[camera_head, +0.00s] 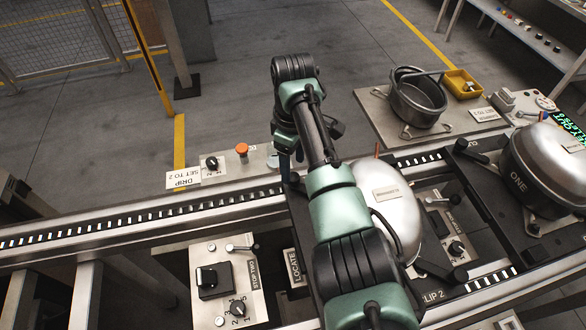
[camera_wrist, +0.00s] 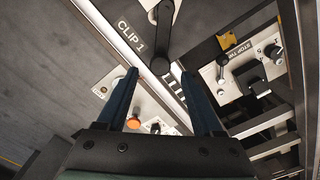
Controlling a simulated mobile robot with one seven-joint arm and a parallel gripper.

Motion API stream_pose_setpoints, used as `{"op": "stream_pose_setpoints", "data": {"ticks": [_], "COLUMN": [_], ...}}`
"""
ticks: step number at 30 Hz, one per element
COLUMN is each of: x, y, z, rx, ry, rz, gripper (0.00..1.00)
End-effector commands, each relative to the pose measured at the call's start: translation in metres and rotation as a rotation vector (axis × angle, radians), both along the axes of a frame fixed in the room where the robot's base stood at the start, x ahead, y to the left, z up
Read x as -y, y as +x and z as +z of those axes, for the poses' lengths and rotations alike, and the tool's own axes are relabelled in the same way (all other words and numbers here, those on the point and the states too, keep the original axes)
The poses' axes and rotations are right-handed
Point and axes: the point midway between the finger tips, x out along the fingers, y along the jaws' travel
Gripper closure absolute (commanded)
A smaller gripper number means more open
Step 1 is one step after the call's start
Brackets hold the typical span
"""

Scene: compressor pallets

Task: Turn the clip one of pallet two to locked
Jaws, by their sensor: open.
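Clip one (camera_wrist: 161,42) of pallet two shows in the wrist view as a dark lever beside the printed "CLIP 1" label (camera_wrist: 130,37). Its lever runs from a pivot at the top edge down to a round knob. My gripper (camera_wrist: 159,73) is open, with the knob between or just beyond its two blue fingertips; I cannot tell whether they touch it. Pallet two is a dark plate (camera_wrist: 205,28). In the head view my arm hides clip one and part of the silver compressor (camera_head: 404,235) on the pallet; my gripper (camera_head: 285,168) points down at the pallet's far left.
A conveyor rail (camera_head: 140,218) runs beneath the pallets. An orange button (camera_head: 241,149) and a "SET TO 2" dial panel (camera_head: 211,163) stand behind it. The stop panel (camera_head: 228,270) with levers is in front. Pallet one's compressor (camera_head: 545,165) stands at right.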

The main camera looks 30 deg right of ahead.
Motion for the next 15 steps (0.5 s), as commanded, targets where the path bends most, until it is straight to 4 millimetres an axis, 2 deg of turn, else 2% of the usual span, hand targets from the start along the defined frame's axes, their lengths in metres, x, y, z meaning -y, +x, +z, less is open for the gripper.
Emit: {"op": "stream_pose_setpoints", "data": {"ticks": [3, 9, 15], "x": [0.001, 0.0, 0.0], "y": [0.001, 0.001, 0.001], "z": [0.03, 0.07, 0.092], "rx": [0.006, 0.005, 0.003], "ry": [-0.002, -0.003, -0.001], "rz": [0.0, 0.0, 0.0], "gripper": [0.32, 0.32, 0.32]}}
